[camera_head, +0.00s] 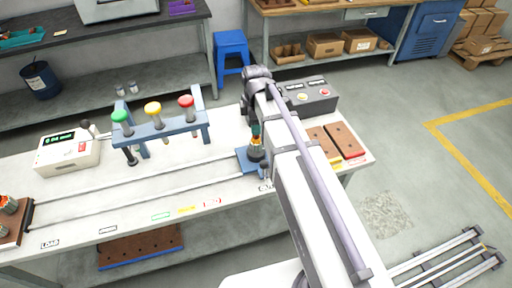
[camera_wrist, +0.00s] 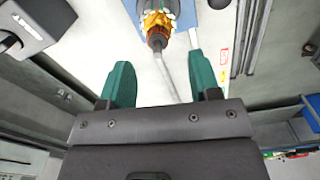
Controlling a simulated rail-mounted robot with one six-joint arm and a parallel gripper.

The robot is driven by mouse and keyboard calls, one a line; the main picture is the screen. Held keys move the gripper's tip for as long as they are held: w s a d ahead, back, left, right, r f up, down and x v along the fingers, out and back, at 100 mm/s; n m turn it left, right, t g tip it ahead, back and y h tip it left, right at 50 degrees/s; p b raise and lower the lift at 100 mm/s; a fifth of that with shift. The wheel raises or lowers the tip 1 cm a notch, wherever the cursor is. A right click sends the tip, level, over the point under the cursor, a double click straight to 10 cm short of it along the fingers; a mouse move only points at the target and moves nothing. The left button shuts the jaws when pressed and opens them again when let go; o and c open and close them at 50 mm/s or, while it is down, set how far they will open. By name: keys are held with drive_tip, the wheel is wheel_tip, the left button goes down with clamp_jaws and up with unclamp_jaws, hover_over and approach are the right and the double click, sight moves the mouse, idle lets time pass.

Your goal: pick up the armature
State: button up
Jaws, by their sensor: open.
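The armature (camera_head: 257,152), with copper-orange windings and a dark shaft, stands on a blue plate (camera_head: 244,155) at the right end of the rails on the workbench. My arm partly covers it in the head view. In the wrist view the armature (camera_wrist: 157,24) shows at the top, beyond my fingertips and roughly in line with the gap between them. My gripper (camera_wrist: 161,78) has two green fingers, spread apart with nothing between them.
A rack (camera_head: 163,127) with green, yellow and red-topped tools stands left of the plate. A meter box (camera_head: 68,152) sits further left. More armatures (camera_head: 8,205) lie in a brown tray at the left edge. A control box (camera_head: 308,97) and brown blocks (camera_head: 345,140) are on the right.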

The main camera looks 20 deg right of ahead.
sight(256, 141)
wheel_tip(256, 141, down, 5)
drive_tip(key=b, duration=0.5)
drive_tip(key=shift+w+d+f, duration=0.1)
drive_tip(key=shift+f, duration=0.1)
drive_tip(key=shift+r, duration=0.25)
clamp_jaws()
